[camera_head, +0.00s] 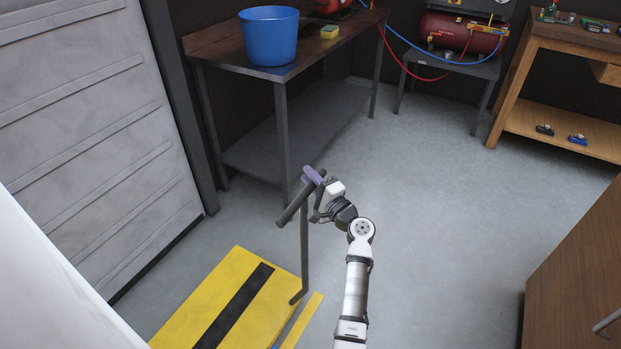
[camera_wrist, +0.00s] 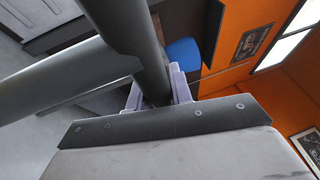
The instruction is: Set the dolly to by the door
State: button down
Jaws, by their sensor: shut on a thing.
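The dolly has a flat yellow deck (camera_head: 190,314) with a black stripe, low over the floor at the lower left of the head view. A grey upright post (camera_head: 305,250) rises at its right edge to a dark crossbar handle (camera_head: 296,200). My gripper (camera_head: 314,177) is shut on the dolly's handle. In the wrist view the dark handle (camera_wrist: 150,60) passes between my pale finger pads. The door (camera_head: 95,120), a light grey ribbed panel, stands at the left, close to the deck with a strip of floor between.
A metal workbench (camera_head: 235,60) with a blue bucket (camera_head: 268,36) stands beyond the dolly. A yellow strip (camera_head: 301,321) lies right of the deck. A compressor (camera_head: 455,32) and wooden bench (camera_head: 560,125) are farther back. A wooden cabinet (camera_head: 580,270) is at right; the middle floor is clear.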

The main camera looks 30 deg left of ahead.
jog(key=shift+a, duration=0.1)
jog(key=s+a+b, duration=0.1)
jog(key=a+b, duration=1.3)
jog(key=a, duration=1.3)
jog(key=shift+s+r, duration=0.2)
jog(key=shift+s, duration=0.15)
jog(key=c, duration=1.3)
grip_release()
jog(key=shift+a+f, duration=0.15)
jog(key=shift+a, duration=0.05)
jog(key=shift+o, duration=0.2)
jog(key=shift+d, duration=0.15)
